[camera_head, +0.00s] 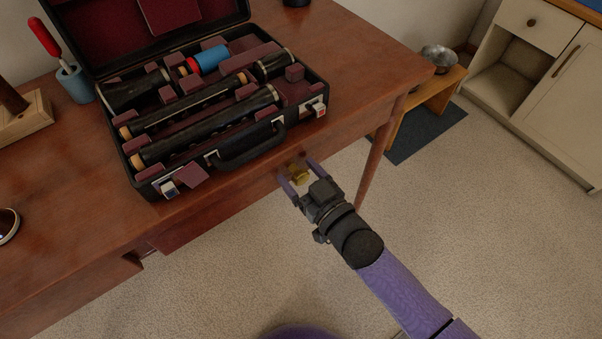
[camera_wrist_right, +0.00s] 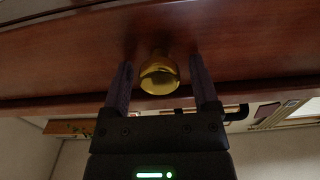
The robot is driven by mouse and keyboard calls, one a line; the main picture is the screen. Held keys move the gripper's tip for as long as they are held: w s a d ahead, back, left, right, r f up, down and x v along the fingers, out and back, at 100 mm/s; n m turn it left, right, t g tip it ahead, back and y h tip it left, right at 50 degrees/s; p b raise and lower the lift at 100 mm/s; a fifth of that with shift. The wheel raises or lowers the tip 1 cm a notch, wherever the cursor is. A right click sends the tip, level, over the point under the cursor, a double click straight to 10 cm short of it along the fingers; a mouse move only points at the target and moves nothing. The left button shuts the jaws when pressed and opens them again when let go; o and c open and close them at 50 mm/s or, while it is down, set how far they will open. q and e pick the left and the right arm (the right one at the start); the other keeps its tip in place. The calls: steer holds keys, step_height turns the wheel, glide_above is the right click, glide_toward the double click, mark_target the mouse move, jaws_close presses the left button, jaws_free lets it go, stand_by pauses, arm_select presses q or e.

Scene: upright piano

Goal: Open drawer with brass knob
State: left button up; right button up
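The brass knob (camera_head: 299,176) sticks out from the front of a drawer in the reddish-brown wooden desk (camera_head: 372,62). The drawer front (camera_wrist_right: 60,52) fills the upper part of the right wrist view, with the round knob (camera_wrist_right: 159,75) at its middle. My right gripper (camera_head: 294,178) is open, with one finger on each side of the knob. In the wrist view a gap shows between the knob and each finger, so I see no grip on it. My left gripper is not in view.
An open black instrument case (camera_head: 142,182) with clarinet parts lies on the desktop above the drawer. A blue cup (camera_head: 75,84) holds a red-handled tool at the left. A low wooden bench (camera_head: 436,97) with a metal bowl and a white cabinet (camera_head: 560,85) stand at the right. Carpet around my arm is clear.

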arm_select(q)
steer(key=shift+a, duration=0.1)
arm_select(e)
jaws_close()
arm_select(q)
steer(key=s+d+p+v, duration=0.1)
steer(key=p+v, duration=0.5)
steer(key=p, duration=0.1)
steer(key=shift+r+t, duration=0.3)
arm_select(e)
steer(key=v, duration=2.3)
steer(key=shift+s, duration=0.1)
steer(key=shift+o, duration=0.8)
jaws_free()
steer(key=shift+d, duration=0.1)
